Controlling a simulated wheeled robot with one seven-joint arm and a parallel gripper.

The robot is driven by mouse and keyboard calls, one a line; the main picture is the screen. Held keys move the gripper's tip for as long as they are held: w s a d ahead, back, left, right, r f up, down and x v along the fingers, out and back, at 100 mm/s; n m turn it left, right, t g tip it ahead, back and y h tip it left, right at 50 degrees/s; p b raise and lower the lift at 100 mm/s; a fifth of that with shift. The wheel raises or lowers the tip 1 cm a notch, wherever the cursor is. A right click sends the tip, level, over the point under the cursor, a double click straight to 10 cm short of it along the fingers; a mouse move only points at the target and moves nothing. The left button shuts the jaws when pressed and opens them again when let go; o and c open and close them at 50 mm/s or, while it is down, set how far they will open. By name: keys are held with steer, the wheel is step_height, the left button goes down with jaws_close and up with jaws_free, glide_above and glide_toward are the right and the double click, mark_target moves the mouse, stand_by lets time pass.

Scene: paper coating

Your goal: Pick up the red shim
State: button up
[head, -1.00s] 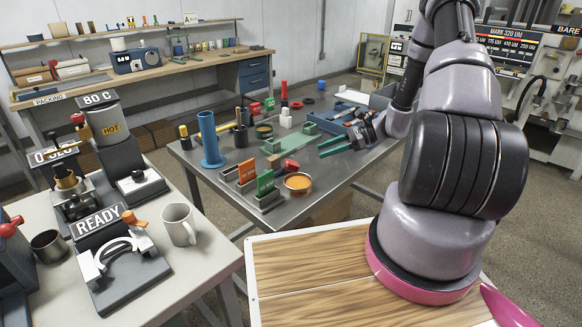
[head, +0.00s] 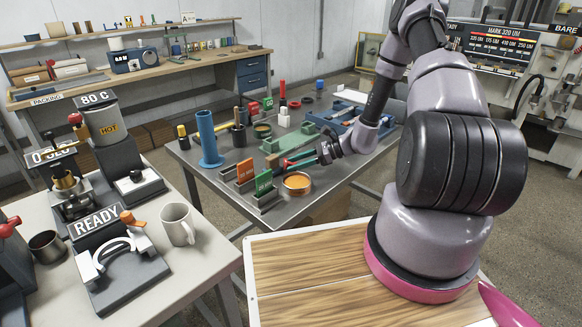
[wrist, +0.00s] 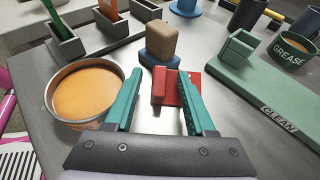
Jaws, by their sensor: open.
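The red shim (wrist: 159,86) lies on the grey metal table in the wrist view. It looks like a small red block with a flat red part to its right, partly behind the right finger. My gripper (wrist: 160,73) is open, with one teal finger on each side of the red shim. I cannot tell whether a finger touches it. In the head view my gripper (head: 300,160) is low over the table, right of the card holders, and the shim is too small there to make out clearly.
A tan block on a dark blue base (wrist: 161,45) stands just beyond the shim. A round dish of orange material (wrist: 88,93) is close left of the left finger. A green tray marked CLEAN (wrist: 265,98) and a grease tin (wrist: 295,48) are at right. Card holders (wrist: 115,25) stand behind.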

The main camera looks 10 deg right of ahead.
jaws_close()
steer(key=shift+r, duration=0.1)
